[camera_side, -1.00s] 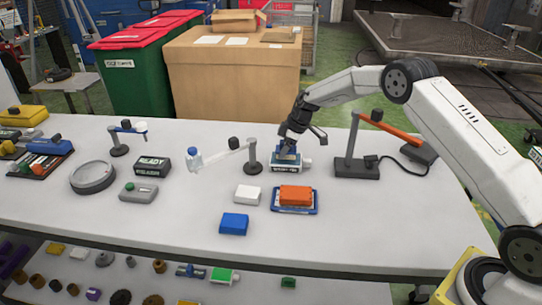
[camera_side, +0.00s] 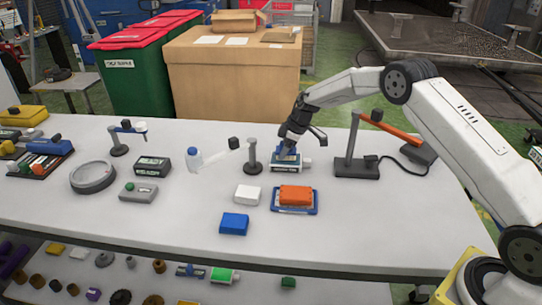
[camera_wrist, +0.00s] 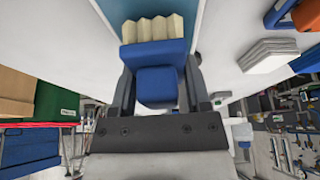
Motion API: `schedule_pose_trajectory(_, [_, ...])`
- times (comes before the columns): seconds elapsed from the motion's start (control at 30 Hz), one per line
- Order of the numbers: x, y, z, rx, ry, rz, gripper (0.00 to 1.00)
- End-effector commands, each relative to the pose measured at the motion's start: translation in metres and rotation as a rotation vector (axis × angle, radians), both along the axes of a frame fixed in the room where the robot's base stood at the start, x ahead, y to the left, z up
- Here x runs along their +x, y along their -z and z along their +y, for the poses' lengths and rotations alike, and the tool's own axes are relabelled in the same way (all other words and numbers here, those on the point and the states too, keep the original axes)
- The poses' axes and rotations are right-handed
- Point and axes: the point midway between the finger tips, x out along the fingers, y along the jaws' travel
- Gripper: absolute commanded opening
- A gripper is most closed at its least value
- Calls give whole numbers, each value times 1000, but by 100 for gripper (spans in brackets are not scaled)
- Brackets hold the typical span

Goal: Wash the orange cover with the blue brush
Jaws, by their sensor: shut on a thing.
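The orange cover (camera_side: 295,195) lies on a blue-rimmed tray (camera_side: 293,210) near the front of the table, right of centre. My gripper (camera_side: 289,147) is behind it, pointing down, and shut on the blue brush (camera_side: 288,156). The brush is at a small labelled white-and-dark block (camera_side: 304,167); I cannot tell whether it touches the block. In the wrist view, my gripper (camera_wrist: 160,95) has a finger on each side of the blue brush (camera_wrist: 156,83), whose cream bristles show beyond the fingertips.
A white block (camera_side: 248,194) and a blue block (camera_side: 234,224) lie left of the tray. A post (camera_side: 253,158) stands left of my gripper, and a stand with an orange arm (camera_side: 390,128) stands right. The front right tabletop is clear.

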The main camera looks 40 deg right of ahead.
Motion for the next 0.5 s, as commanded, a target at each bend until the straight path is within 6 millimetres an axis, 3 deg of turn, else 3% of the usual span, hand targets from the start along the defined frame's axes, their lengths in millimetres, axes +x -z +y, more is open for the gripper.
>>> schedule_pose_trajectory(0.5, [0, 4, 0, 0, 0, 0, 14])
